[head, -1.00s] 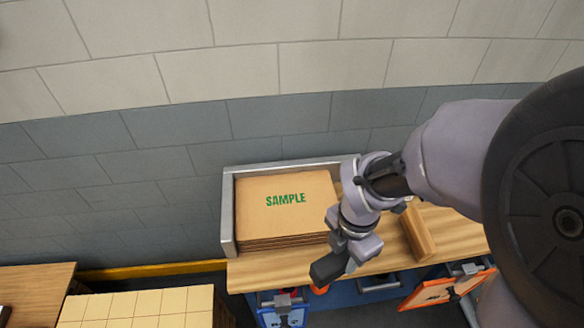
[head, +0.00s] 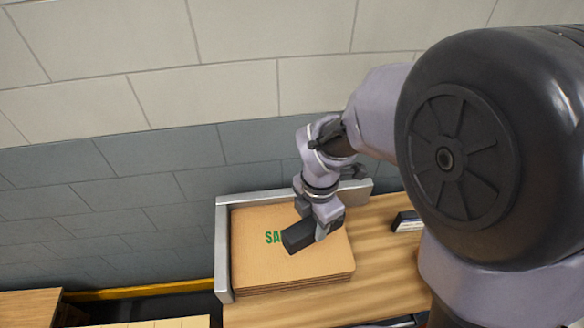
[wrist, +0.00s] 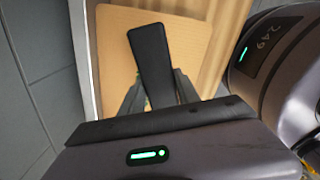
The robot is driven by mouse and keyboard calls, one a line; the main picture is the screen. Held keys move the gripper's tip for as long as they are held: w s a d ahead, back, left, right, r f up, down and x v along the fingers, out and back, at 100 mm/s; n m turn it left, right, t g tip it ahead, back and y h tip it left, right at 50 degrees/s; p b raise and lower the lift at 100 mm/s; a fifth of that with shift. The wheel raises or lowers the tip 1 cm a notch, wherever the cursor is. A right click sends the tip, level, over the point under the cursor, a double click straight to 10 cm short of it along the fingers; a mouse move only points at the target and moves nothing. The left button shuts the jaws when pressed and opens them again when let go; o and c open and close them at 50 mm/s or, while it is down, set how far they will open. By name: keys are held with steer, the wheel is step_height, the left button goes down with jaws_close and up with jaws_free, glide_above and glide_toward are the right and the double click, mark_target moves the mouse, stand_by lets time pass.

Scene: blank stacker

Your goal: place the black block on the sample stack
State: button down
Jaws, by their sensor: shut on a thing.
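The sample stack (head: 255,265) is a pile of flat brown cardboard sheets with green lettering, set against a grey metal corner frame on the wooden bench. The black block (head: 299,237) is held in my gripper (head: 318,226), over the right part of the stack, and it covers part of the lettering. In the wrist view the black block (wrist: 151,60) reaches out from between the fingers of my gripper (wrist: 152,92), with the cardboard top (wrist: 112,50) behind it. I cannot tell whether the block touches the cardboard.
The grey metal frame (head: 222,240) borders the stack at its left and back. The wooden bench (head: 385,265) is bare to the right of the stack, with a small dark object (head: 406,221) farther right. A brick wall (head: 120,170) stands behind.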

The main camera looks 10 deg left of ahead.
steer(key=w+a, duration=0.1)
steer(key=a, duration=0.1)
steer(key=w+a, duration=0.2)
steer(key=w+a+f, duration=0.1)
steer(key=a, duration=0.1)
steer(key=shift+w+a, duration=0.1)
steer(key=shift+w, duration=0.2)
steer(key=shift+w+a+f+b, duration=0.2)
steer(key=shift+f+b, duration=0.3)
steer(key=shift+f, duration=0.35)
steer(key=shift+w+a+f+b, duration=0.1)
steer(key=shift+a+f+b, duration=0.1)
steer(key=shift+f+b, duration=0.5)
steer(key=shift+f, duration=0.15)
steer(key=shift+f, duration=0.15)
steer(key=c, duration=0.9)
jaws_free()
steer(key=shift+s, duration=0.1)
